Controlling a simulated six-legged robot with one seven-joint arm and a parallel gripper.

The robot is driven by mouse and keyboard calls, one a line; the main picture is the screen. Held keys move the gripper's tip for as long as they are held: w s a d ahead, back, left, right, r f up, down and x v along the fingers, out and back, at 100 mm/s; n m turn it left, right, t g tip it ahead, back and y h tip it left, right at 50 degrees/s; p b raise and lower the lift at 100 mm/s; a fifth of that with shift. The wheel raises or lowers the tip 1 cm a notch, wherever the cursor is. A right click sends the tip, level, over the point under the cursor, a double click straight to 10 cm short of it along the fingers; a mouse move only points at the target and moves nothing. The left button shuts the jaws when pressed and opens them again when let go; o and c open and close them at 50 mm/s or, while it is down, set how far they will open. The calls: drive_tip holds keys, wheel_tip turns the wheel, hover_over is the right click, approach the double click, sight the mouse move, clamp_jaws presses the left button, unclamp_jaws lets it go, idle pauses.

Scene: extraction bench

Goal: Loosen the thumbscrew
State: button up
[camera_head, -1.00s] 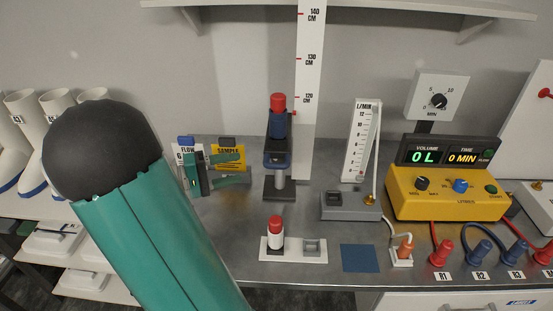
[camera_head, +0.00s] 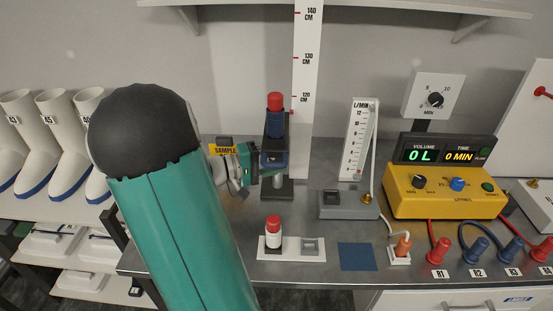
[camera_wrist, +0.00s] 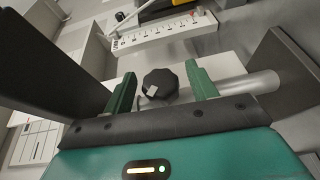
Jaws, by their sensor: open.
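The thumbscrew (camera_wrist: 160,84) is a black lobed knob with a white mark, seen face-on in the wrist view. My gripper (camera_wrist: 161,79) is open, with one green finger on each side of the knob and a visible gap to each. The clamp carries an upright blue device with a red top (camera_head: 275,102). A silver post (camera_wrist: 245,88) shows right of the knob in the wrist view.
A flow gauge (camera_head: 360,140) stands right of the clamp, with a yellow console (camera_head: 445,192) beyond. A white holder (camera_head: 302,255) with a red-capped bottle (camera_head: 273,232) sits in front. A tall height scale (camera_head: 308,80) rises behind.

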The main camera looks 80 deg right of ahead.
drive_tip(key=c, duration=1)
drive_tip(key=shift+g, duration=0.4)
drive_tip(key=n+g+h, duration=0.2)
drive_tip(key=shift+w+h, duration=0.1)
drive_tip(key=shift+h, duration=0.2)
drive_tip(key=shift+n+g+h, duration=0.8)
drive_tip(key=shift+n+h, duration=0.3)
drive_tip(key=shift+h, duration=0.4)
